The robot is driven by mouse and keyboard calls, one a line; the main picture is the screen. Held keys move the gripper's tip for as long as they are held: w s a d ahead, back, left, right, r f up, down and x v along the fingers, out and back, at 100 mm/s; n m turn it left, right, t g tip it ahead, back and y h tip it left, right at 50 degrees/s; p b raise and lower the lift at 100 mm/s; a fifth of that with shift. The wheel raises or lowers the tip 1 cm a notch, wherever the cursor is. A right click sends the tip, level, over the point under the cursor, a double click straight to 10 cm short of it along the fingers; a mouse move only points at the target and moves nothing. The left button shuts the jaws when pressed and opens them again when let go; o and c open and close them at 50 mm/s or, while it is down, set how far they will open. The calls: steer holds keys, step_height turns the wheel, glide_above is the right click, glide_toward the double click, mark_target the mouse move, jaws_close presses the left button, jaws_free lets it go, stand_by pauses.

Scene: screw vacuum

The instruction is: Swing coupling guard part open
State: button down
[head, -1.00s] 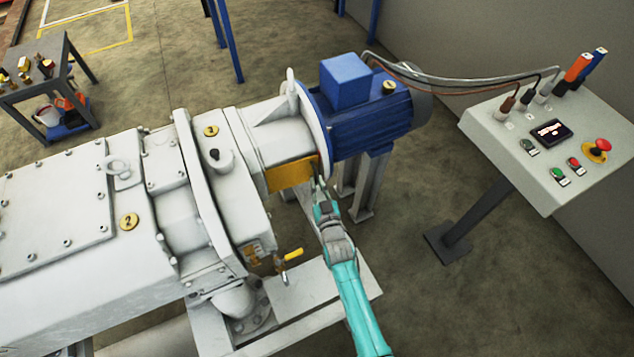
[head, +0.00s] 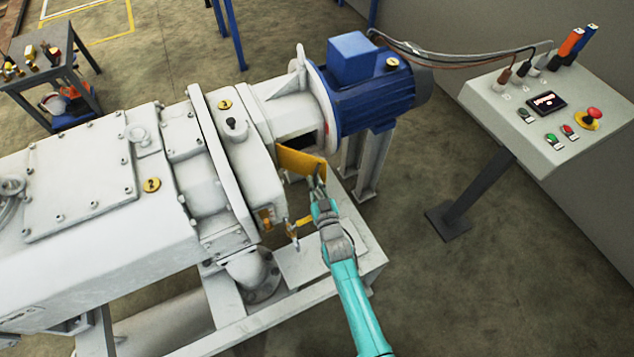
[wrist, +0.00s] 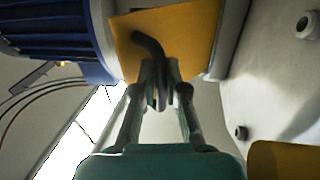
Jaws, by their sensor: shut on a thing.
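The yellow coupling guard (head: 300,164) hangs at the white coupling housing between the pump and the blue motor. It is swung partly outward, and a dark opening (head: 297,140) shows behind its upper edge. In the wrist view the guard (wrist: 190,35) is a yellow plate with a dark curved handle (wrist: 148,44). My gripper (head: 317,186) is at the guard's right end in the head view. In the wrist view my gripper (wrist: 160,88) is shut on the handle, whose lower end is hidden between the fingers.
The blue motor (head: 375,100) stands right of the guard. A yellow-handled valve (head: 300,226) sits just below it, close to my arm. A control panel (head: 545,115) on a post stands at the right. A small table (head: 40,65) is at the back left. The floor right of my arm is clear.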

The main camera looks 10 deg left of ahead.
steer(key=shift+a+r, duration=0.4)
steer(key=c, duration=1.5)
jaws_free()
steer(key=shift+f, duration=0.15)
steer(key=shift+d, duration=0.1)
steer(key=shift+f, duration=0.1)
steer(key=v, duration=1.2)
